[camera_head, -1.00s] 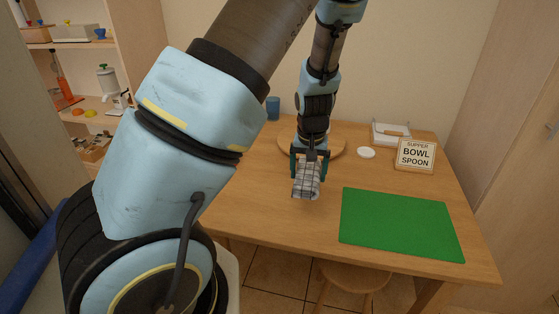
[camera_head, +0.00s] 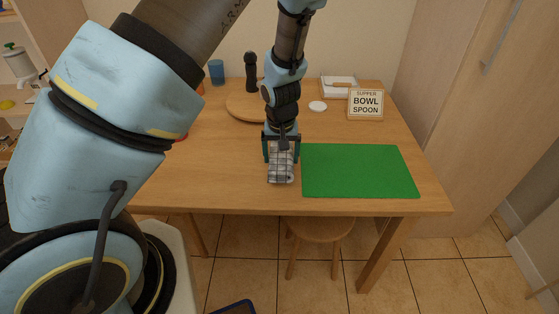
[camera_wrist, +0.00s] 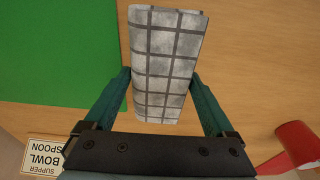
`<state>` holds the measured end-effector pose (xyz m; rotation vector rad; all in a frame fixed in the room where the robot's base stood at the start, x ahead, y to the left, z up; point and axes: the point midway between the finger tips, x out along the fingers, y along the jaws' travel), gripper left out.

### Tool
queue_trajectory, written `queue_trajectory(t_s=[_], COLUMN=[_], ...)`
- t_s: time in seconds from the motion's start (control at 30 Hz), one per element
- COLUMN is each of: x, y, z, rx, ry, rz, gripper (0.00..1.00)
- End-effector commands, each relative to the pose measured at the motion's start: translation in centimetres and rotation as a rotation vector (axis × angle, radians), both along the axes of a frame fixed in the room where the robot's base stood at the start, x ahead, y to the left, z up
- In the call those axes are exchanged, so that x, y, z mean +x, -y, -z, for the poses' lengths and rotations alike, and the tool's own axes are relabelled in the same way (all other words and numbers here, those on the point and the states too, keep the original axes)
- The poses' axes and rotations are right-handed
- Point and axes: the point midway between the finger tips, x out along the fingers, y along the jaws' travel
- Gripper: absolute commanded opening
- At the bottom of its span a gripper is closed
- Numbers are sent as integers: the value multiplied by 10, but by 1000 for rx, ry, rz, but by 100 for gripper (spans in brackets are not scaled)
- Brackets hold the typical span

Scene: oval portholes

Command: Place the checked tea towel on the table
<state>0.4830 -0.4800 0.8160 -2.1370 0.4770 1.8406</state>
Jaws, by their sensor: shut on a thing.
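The checked tea towel (camera_head: 281,168) is a folded grey-white bundle with dark grid lines. My gripper (camera_head: 281,150) is shut on it, with one finger on each side. In the wrist view the towel (camera_wrist: 166,62) stands out between the fingers of my gripper (camera_wrist: 161,92). The towel is over the wooden table (camera_head: 225,185), near its front edge and just left of the green mat. I cannot tell whether it touches the tabletop.
A green mat (camera_head: 358,170) lies right of the towel. A sign (camera_head: 366,104), a white tray (camera_head: 338,87), a small white disc (camera_head: 317,106), a round board (camera_head: 243,104) and a blue cup (camera_head: 217,72) stand further back. A stool (camera_head: 320,229) is under the front edge.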

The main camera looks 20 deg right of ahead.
Motion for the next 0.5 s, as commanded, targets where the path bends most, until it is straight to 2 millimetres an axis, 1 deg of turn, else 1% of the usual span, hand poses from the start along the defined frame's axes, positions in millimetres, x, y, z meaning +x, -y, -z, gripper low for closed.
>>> queue_trajectory(t_s=[0.03, 0.1, 0.17, 0.5], x=[1, 1, 1, 1], y=[-1, -1, 0, 0], z=[10, 19, 23, 27], rx=[1, 1, 0, -1], ry=[-2, -1, -1, 1], rz=[-4, -3, -2, -1], gripper=[45, 45, 45, 45])
